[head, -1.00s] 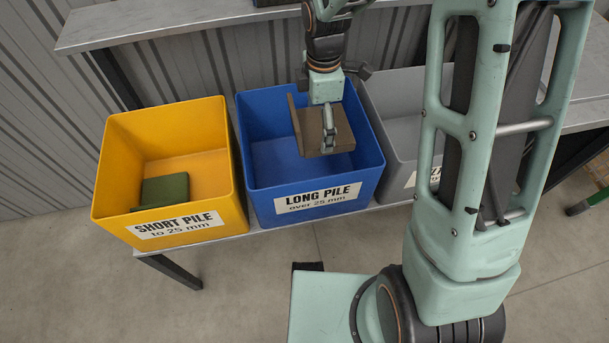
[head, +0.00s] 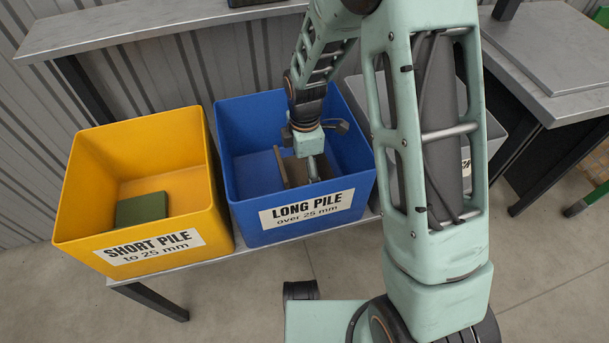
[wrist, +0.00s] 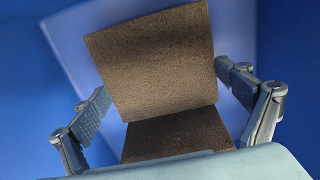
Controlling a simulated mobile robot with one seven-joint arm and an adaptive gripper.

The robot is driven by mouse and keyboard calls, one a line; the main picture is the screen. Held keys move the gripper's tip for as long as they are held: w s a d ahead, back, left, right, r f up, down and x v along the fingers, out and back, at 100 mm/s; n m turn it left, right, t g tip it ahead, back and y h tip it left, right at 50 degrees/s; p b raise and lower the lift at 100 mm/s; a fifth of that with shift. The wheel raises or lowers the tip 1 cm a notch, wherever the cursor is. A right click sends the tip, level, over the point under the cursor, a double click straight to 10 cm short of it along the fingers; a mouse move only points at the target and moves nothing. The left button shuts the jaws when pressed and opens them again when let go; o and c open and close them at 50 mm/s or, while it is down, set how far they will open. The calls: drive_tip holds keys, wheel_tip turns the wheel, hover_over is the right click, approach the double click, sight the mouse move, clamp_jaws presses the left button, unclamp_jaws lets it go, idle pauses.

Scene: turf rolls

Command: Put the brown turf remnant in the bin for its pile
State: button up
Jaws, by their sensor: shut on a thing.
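The brown turf remnant (wrist: 155,65) is a bent, L-shaped piece filling the middle of the wrist view. In the head view the remnant (head: 297,171) is down inside the blue bin (head: 243,208), labelled "LONG PILE over 25 mm", partly hidden by the bin's front wall and my gripper. My gripper (head: 314,172) points down into that bin and is shut on the remnant. Its fingers also show either side of the remnant in the wrist view (wrist: 168,115). I cannot tell whether the remnant touches the bin floor.
A yellow bin (head: 75,205) labelled "SHORT PILE to 25 mm" stands to the left, holding a green piece (head: 142,208). A grey bin (head: 497,135) to the right is mostly behind my arm. A grey shelf (head: 150,28) runs behind the bins.

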sight(305, 172)
drive_tip(key=shift+f, duration=0.8)
drive_tip(key=shift+f, duration=0.15)
drive_tip(key=o, duration=1)
wheel_tip(305, 172, up, 12)
drive_tip(key=p, duration=0.3)
